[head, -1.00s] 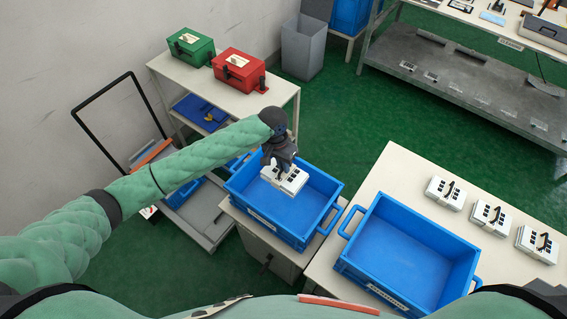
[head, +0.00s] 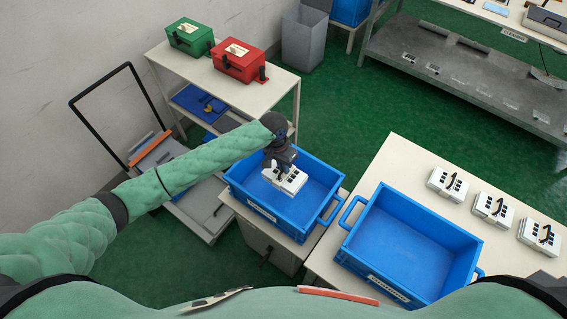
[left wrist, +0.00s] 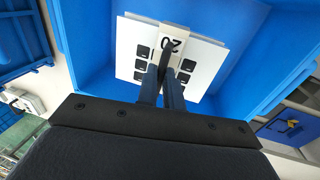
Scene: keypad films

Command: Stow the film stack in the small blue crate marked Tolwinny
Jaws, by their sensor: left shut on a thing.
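My left gripper (head: 282,168) is shut on a white film stack (head: 290,181) with black squares. It holds the stack inside the opening of the smaller blue crate (head: 290,212), near its back left part. In the left wrist view the fingers (left wrist: 168,88) grip a strap on the stack (left wrist: 205,60), marked 20, with blue crate walls around it. I cannot tell whether the stack touches the crate floor. The small crate has a white label (head: 262,211), too small to read. My right gripper is not in view.
A larger blue crate (head: 440,230) stands empty on the right table (head: 400,155), beside several white stacks (head: 492,208). A shelf (head: 185,62) behind holds a green box (head: 190,36) and a red box (head: 238,60). A trolley (head: 200,212) is at left.

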